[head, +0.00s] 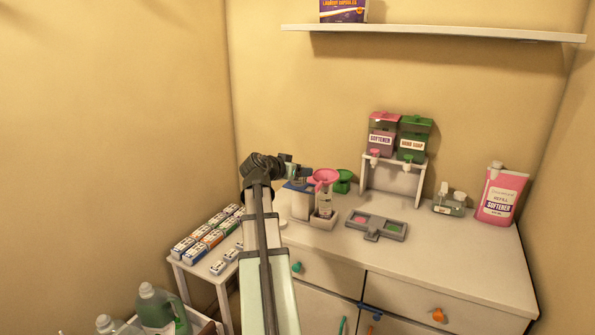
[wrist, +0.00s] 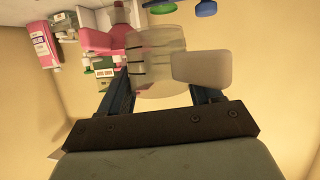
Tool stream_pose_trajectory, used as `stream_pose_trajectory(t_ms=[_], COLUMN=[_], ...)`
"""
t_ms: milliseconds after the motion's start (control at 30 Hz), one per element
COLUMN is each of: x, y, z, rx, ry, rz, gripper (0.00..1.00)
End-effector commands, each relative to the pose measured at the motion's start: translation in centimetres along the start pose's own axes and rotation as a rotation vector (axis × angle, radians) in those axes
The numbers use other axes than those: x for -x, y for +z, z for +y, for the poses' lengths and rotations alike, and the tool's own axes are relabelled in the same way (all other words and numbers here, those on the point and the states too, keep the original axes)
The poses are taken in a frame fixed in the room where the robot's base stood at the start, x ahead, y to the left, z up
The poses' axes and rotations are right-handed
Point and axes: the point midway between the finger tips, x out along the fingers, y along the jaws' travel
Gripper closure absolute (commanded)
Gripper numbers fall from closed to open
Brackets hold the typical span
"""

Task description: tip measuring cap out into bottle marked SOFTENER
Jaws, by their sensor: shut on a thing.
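My gripper (head: 290,168) is shut on the translucent measuring cap (wrist: 155,65), held left of the pink funnel (head: 325,176). The cap shows dark marks on its side and a pale block beside it in the wrist view; it looks tilted, and its contents cannot be made out. The pink funnel sits on a small clear bottle (head: 325,205) whose label is too small to read. It also shows behind the cap in the wrist view (wrist: 95,38). A pink container marked SOFTENER (head: 382,140) stands on the white rack, and a pink refill pouch marked SOFTENER (head: 501,194) stands at the right.
A green container marked HAND SOAP (head: 412,143) stands beside the pink one. A green funnel (head: 343,182) is behind the pink funnel. A grey tray (head: 394,230) lies in front. Several small boxes (head: 205,238) cover the side table. The counter's front right is clear.

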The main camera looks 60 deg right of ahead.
Motion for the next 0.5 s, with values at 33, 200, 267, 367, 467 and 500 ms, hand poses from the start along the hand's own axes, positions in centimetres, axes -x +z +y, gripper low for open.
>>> stream_pose_trajectory(t_ms=[33,200,267,367,467,500], x=[0.00,0.00,0.00,0.02,0.13,0.22], y=[0.00,-0.01,0.00,-0.07,-0.41,-0.65], z=[0.00,0.00,0.00,0.00,-0.01,-0.01], rx=[0.000,0.000,0.000,0.000,0.000,0.000], ry=[0.000,0.000,0.000,0.000,0.000,0.000], rz=[0.000,0.000,0.000,0.000,0.001,0.001], gripper=[0.67,0.67,0.67,0.67,0.67,0.67])
